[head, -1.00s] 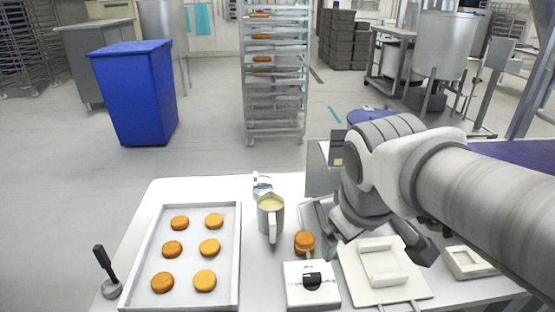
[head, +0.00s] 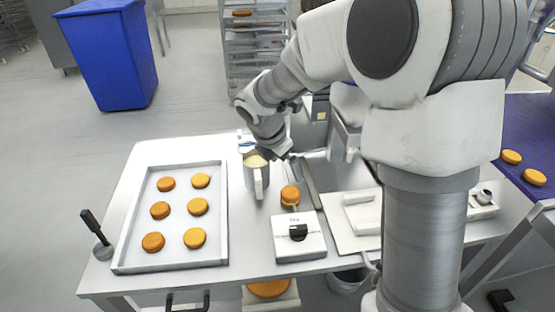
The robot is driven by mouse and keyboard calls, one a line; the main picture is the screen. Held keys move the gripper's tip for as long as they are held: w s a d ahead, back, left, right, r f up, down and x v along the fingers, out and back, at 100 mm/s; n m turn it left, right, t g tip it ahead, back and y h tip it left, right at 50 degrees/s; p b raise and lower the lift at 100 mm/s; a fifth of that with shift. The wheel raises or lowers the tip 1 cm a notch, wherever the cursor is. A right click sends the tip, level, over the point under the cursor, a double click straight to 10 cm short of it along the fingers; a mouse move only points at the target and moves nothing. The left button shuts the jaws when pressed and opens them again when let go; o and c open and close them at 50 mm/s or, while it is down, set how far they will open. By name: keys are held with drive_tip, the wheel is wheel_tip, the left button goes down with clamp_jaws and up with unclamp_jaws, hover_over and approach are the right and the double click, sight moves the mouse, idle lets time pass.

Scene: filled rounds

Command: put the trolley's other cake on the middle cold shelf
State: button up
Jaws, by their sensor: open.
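My gripper (head: 275,146) is at the end of my bent arm, over the worktable near the metal jug. It is open; its fingertips are small and partly turned away, and I see nothing held. A large orange round cake (head: 268,289) shows low at the front, below the table's edge, on a pale support cut off by the frame; I cannot tell if this is the trolley. A tall wheeled rack (head: 236,68) stands behind the table, with a round (head: 242,13) on an upper level; my arm hides much of it. I cannot make out a cold shelf.
The worktable (head: 130,195) bears a tray (head: 139,268) of several small rounds, a jug (head: 258,180), a round (head: 290,195), a scale-like box (head: 300,247) and a white board (head: 350,236). A blue bin (head: 112,60) stands back left. A purple belt (head: 530,125) carries two rounds at right.

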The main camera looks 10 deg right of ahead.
wheel_tip(320, 180, down, 3)
drive_tip(key=w+a+n, duration=0.1)
drive_tip(key=w+n, duration=0.1)
drive_tip(key=b, duration=0.2)
approach(290, 192)
drive_tip(key=x, duration=0.5)
drive_tip(key=shift+s+f, duration=0.3)
drive_tip(key=shift+w+b+x, duration=0.15)
drive_tip(key=shift+b+x, duration=0.2)
drive_tip(key=shift+x, duration=1.15)
drive_tip(key=shift+w+b+x, duration=0.15)
drive_tip(key=shift+b+x, duration=0.15)
drive_tip(key=shift+x, duration=1.15)
drive_tip(key=shift+r, duration=0.1)
drive_tip(key=shift+c, duration=0.3)
drive_tip(key=c, duration=0.7)
